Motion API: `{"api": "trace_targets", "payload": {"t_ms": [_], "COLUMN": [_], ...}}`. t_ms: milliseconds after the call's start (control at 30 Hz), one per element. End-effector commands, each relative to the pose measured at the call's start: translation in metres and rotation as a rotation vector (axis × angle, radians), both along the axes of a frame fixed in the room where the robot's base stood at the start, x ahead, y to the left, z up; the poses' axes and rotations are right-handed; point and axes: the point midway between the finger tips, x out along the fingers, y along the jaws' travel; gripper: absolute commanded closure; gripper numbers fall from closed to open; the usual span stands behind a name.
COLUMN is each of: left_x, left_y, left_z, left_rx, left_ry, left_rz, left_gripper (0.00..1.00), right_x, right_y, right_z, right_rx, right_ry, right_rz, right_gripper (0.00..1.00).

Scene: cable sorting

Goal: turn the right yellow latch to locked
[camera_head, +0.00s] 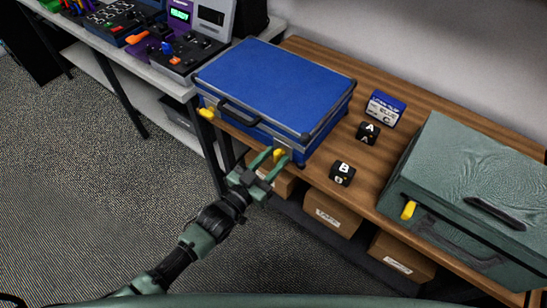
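The closed blue case (275,85) lies on the wooden bench. Its right yellow latch (279,154) is at the front right corner, partly hidden by my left gripper. Its left yellow latch (207,113) sticks out at the front left corner. My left gripper (273,158) reaches up from below, with its green fingers apart on either side of the right latch. I cannot tell whether a finger touches the latch, or which way exactly the latch is turned. My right gripper is not in view.
A green case (475,165) with a yellow latch (408,210) stands at the right of the wooden bench (385,150). Black blocks A (367,133) and B (342,173) and a small blue-white box (385,109) lie between the cases. Cardboard boxes (332,212) sit below.

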Motion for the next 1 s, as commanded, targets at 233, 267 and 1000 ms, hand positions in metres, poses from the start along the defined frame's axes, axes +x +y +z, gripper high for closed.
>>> {"api": "trace_targets", "payload": {"t_ms": [233, 267, 1000], "left_x": [-0.0004, -0.0004, -0.0014], "left_y": [0.0, 0.0, -0.0014], "left_z": [0.0001, 0.0001, 0.0002], "left_rx": [0.0, -0.001, 0.211], "left_ry": [0.0, -0.001, -0.154], "left_rz": [0.0, 0.0, 0.0], "left_gripper": [0.94, 1.0, 1.0], "right_x": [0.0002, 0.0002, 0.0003], "right_y": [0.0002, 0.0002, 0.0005], "right_z": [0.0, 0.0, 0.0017], "right_rx": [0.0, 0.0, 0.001], "right_ry": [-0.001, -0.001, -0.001], "right_rz": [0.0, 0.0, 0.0], "right_gripper": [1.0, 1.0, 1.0]}}
